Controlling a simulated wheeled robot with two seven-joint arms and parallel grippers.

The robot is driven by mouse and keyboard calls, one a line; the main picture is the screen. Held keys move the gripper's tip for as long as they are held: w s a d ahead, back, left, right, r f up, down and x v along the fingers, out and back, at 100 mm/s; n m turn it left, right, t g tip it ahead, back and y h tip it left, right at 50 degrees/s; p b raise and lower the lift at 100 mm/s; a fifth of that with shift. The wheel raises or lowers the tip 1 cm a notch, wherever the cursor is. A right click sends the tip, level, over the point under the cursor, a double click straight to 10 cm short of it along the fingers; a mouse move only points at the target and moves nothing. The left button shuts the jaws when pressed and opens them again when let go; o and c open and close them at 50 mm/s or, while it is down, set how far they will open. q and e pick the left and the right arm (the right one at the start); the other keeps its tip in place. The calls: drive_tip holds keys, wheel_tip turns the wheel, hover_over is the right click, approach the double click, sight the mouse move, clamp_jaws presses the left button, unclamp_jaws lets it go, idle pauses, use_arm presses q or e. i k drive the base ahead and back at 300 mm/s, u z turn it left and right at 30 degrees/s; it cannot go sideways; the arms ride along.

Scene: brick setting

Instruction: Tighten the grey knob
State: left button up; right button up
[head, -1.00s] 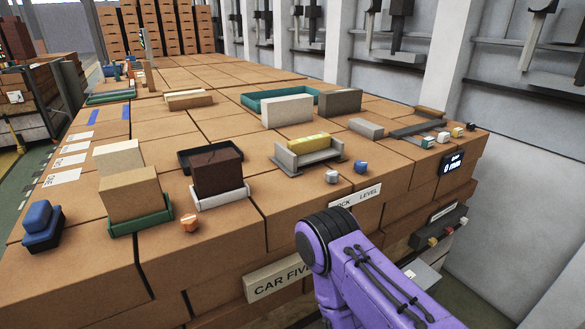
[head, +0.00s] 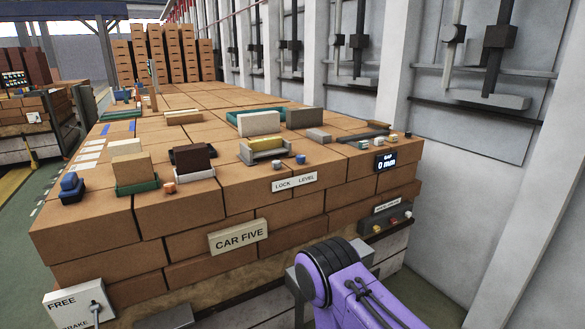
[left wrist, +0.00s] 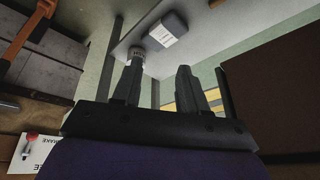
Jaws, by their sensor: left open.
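The grey knob (head: 281,163) sits on top of the brick stack near its front edge, above the word LOCK on a white label (head: 294,182). A blue knob (head: 301,159) stands just right of it, above LEVEL. My left gripper (left wrist: 157,78) shows only in the left wrist view, with its two dark fingers apart and nothing seen between them. My right gripper is not in view.
A FREE/BRAKE panel (head: 75,306) with a lever is at lower left. A display (head: 386,163) is at the stack's right end. An orange knob (head: 169,188) sits left of the grey knob. Grey wall stands behind.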

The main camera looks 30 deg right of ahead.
sight(277, 165)
drive_tip(key=z, duration=1.2)
